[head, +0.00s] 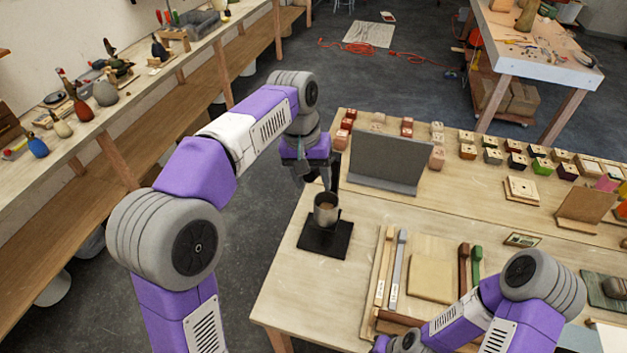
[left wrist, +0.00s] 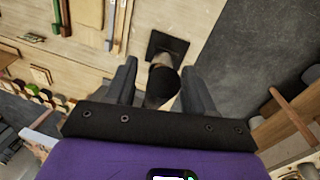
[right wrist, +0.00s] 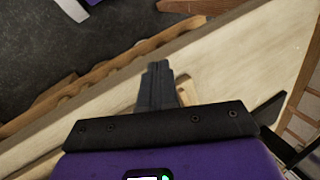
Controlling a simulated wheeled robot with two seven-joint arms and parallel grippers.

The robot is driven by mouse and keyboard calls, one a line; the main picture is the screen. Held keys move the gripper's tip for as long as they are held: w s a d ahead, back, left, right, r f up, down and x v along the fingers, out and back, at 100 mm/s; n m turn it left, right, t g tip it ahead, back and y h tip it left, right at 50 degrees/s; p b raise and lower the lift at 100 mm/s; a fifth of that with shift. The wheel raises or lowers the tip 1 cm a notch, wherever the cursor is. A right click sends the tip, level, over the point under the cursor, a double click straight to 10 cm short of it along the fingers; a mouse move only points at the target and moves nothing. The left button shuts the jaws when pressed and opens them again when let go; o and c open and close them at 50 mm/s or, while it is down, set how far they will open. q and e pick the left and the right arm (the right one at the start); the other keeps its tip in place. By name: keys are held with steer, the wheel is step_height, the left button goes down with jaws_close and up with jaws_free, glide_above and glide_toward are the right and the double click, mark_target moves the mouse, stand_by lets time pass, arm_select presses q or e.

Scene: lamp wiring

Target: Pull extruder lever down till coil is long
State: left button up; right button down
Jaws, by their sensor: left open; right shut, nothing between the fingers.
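My left gripper (head: 310,178) is above and behind the cup. In the left wrist view the left gripper (left wrist: 161,75) is open, with a dark round-ended part (left wrist: 163,84) between its fingers, no grip visible. The right gripper (right wrist: 157,68) is shut and empty over wood. No coil is discernible.
A grey panel (head: 388,162) stands right of the extruder. Wooden strips and a flat board (head: 432,278) lie nearer the front. Several small coloured blocks (head: 515,160) line the back. Floor lies beyond the table's left edge.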

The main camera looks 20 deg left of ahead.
arm_select(q)
steer(key=shift+w+d+f, duration=0.1)
steer(key=shift+f, duration=0.45)
steer(key=shift+c, duration=0.3)
jaws_close()
arm_select(e)
steer(key=shift+w, duration=0.1)
steer(key=shift+f, duration=0.1)
